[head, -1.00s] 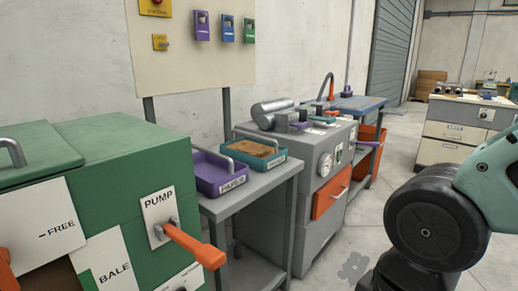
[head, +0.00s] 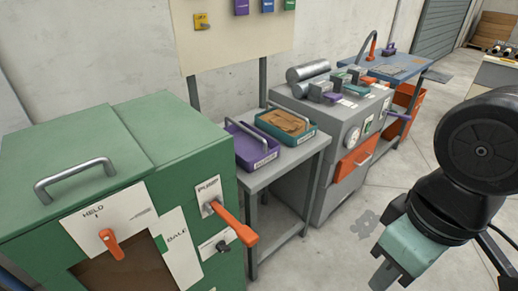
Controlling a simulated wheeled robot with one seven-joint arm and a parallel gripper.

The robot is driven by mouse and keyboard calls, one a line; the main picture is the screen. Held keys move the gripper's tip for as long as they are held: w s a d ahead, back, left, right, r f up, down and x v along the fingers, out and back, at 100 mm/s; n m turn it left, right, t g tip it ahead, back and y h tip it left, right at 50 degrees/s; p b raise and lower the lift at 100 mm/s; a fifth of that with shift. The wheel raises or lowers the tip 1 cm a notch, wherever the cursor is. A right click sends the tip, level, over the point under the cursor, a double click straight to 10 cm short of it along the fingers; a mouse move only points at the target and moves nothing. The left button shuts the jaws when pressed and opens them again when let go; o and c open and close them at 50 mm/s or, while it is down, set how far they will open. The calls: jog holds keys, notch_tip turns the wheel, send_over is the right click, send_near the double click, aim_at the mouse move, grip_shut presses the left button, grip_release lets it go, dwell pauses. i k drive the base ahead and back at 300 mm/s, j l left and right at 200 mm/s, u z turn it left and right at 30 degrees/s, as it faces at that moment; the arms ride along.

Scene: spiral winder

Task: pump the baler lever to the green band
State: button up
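The green baler (head: 185,140) stands at the left of the head view, with a grey handle on its lid. Its orange pump lever (head: 236,226) sticks out from the white PUMP plate (head: 208,190) and slopes down to the right. Left of it is a white BALE plate (head: 182,262) with a narrow green strip at its left edge; I cannot tell whether this is the green band. An orange latch knob (head: 111,243) hangs below the word HELD. My arm links are at the right, well apart from the lever; my gripper is not clearly in view.
A small black knob (head: 222,246) sits below the lever. A grey side table (head: 262,181) holds a purple tray (head: 247,163) and a teal tray (head: 311,134). A grey machine (head: 335,115) with an orange drawer stands beyond. Floor between it and my arm is clear.

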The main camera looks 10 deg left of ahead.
aim_at(245, 234)
jog(key=u, duration=1.05)
jog(key=i+l, duration=0.1)
jog(key=l, duration=0.1)
